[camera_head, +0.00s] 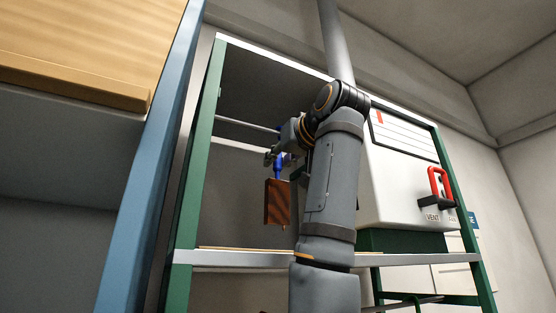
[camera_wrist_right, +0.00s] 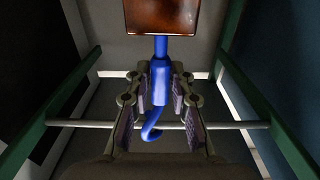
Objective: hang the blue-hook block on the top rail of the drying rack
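The block (camera_head: 277,204) is reddish brown and hangs upright in the air below its blue hook (camera_head: 279,169). My right gripper (camera_head: 276,153) is at the hook, above the block, partly hidden by its own wrist. In the right wrist view, its fingers (camera_wrist_right: 160,88) stand on both sides of the blue hook (camera_wrist_right: 160,84) and appear shut on its shaft; the brown block (camera_wrist_right: 162,16) shows at the top edge. The top rail (camera_head: 245,124) of the drying rack (camera_head: 207,143) runs behind the gripper. In the wrist view, the hook overlaps a rail (camera_wrist_right: 235,125) that looks farther away. My left gripper is out of view.
A white machine box (camera_head: 392,190) with a red handle (camera_head: 437,182) stands right of my arm. A blue post (camera_head: 152,160) and a wooden shelf (camera_head: 75,85) fill the left. A lower shelf edge (camera_head: 225,258) crosses below the block. Room shows left of the block.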

